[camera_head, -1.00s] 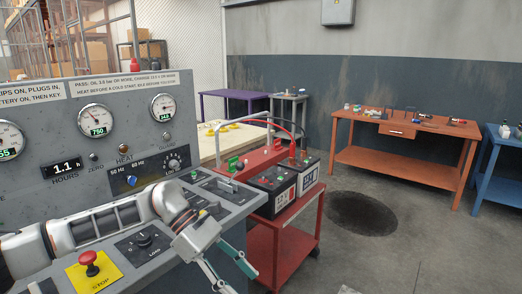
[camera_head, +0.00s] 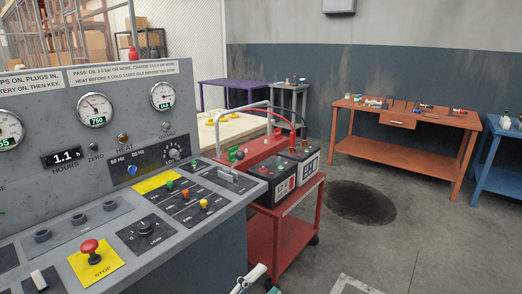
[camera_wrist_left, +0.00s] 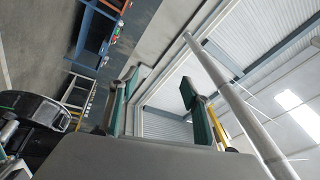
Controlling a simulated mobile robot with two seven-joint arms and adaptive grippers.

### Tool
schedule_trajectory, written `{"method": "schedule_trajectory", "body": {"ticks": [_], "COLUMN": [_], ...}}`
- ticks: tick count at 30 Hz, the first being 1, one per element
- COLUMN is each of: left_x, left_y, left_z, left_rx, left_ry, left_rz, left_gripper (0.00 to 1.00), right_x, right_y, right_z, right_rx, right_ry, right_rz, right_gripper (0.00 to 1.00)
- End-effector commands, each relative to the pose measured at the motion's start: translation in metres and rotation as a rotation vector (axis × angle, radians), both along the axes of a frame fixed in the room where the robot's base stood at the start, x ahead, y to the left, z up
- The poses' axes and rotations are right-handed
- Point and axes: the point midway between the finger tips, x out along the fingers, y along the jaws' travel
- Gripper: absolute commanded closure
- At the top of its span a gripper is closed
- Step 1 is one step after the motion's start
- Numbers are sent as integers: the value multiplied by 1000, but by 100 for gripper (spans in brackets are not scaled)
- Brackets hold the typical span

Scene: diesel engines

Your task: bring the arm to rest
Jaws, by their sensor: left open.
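Only the tips of my left gripper (camera_head: 260,281) show at the bottom edge of the head view, in front of the red cart. In the left wrist view its two green-padded fingers (camera_wrist_left: 160,88) stand apart with nothing between them. That camera is tilted and looks toward the roof and a wall. The rest of the left arm is out of the head view. My right gripper is in neither view.
The grey control panel (camera_head: 120,215) with gauges, switches and a red stop button (camera_head: 91,249) fills the left. A red cart (camera_head: 283,235) with two batteries stands beside it. An orange workbench (camera_head: 400,145) is farther back. Open floor (camera_head: 385,245) lies at the right.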

Motion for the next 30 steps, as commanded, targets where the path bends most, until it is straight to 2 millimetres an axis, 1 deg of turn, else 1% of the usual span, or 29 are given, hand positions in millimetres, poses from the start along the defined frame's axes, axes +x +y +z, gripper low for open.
{"method": "schedule_trajectory", "body": {"ticks": [1,2,3,4,5,6,7,8,9,11,12,15,18,21,24,30], "left_x": [-4,-5,-8,-12,-17,-25,-32,-41,-53,-74,-88,-122,-148,-163,-168,-168], "left_y": [16,27,41,53,64,79,91,102,117,138,151,177,194,203,206,206], "left_z": [-22,-35,-53,-67,-81,-102,-117,-132,-152,-179,-195,-227,-247,-258,-261,-261], "left_rx": [-52,-82,-123,-154,-184,-224,-255,-285,-325,-378,-411,-478,-524,-550,-560,-559], "left_ry": [118,189,282,351,419,512,580,647,734,851,921,1063,1157,1208,1226,1226], "left_rz": [52,83,128,161,195,241,276,312,359,427,469,561,626,663,676,676], "left_gripper": [52,52,52,52,52,52,52,52,52,52,52,52,52,52,52,52], "right_x": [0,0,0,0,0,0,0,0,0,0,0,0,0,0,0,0], "right_y": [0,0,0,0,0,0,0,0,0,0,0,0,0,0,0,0], "right_z": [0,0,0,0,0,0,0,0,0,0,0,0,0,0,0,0], "right_rx": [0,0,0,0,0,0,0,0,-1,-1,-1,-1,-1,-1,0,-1], "right_ry": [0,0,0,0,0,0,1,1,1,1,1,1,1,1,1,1], "right_rz": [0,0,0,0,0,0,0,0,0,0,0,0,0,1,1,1], "right_gripper": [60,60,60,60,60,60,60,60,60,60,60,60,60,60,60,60]}}
